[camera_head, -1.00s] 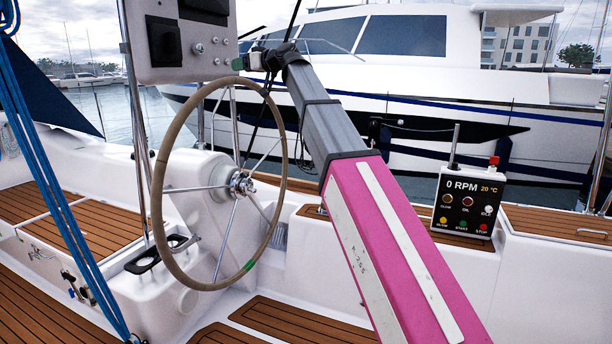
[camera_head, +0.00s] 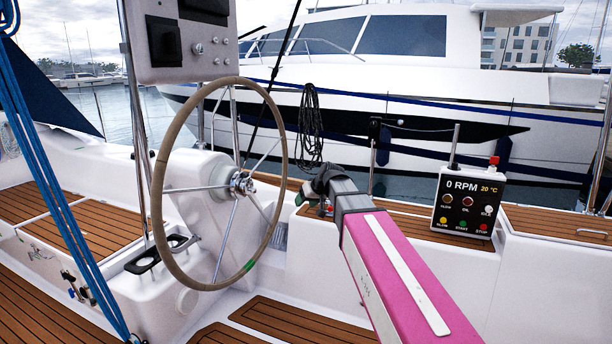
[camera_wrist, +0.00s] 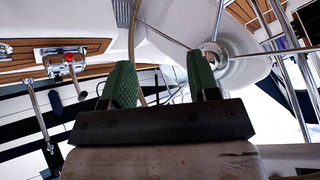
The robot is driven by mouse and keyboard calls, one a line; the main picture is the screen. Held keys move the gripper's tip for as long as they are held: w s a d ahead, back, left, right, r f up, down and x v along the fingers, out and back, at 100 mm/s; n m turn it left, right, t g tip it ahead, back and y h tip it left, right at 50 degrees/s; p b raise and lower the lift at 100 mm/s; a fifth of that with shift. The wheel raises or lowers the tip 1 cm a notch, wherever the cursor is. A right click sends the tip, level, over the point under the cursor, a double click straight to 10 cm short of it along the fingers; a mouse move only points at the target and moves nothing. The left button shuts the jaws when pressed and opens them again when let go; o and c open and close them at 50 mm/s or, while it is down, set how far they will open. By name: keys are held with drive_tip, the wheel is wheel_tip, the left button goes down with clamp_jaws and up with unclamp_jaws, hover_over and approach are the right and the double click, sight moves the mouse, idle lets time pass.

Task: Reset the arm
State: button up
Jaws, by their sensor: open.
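My arm, with a pink link, reaches up from the bottom of the head view, and my gripper (camera_head: 312,194) is at its far end, just right of the steering wheel (camera_head: 160,190). In the wrist view, the two green fingers of my gripper (camera_wrist: 162,85) stand apart with nothing between them. The wheel's hub (camera_wrist: 212,50) shows behind the right finger there. The gripper is clear of the wheel rim in the head view.
A control box (camera_head: 467,203) reading 0 RPM stands on the right ledge. An instrument panel (camera_head: 190,35) hangs above the wheel. Blue ropes (camera_head: 55,190) run down the left. A coiled black rope (camera_head: 310,125) hangs behind my gripper. Another white boat (camera_head: 400,80) lies beyond.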

drive_tip(key=s+d+f+m+g+h, duration=0.2)
drive_tip(key=s+d+f+h, duration=0.1)
drive_tip(key=s+d+f, duration=0.6)
drive_tip(key=s+d+f+m+g+h, duration=0.2)
drive_tip(key=s+d+f+g+h, duration=0.1)
drive_tip(key=s+d+f, duration=0.7)
drive_tip(key=s+f, duration=0.4)
drive_tip(key=f, duration=0.3)
drive_tip(key=shift+m, duration=0.4)
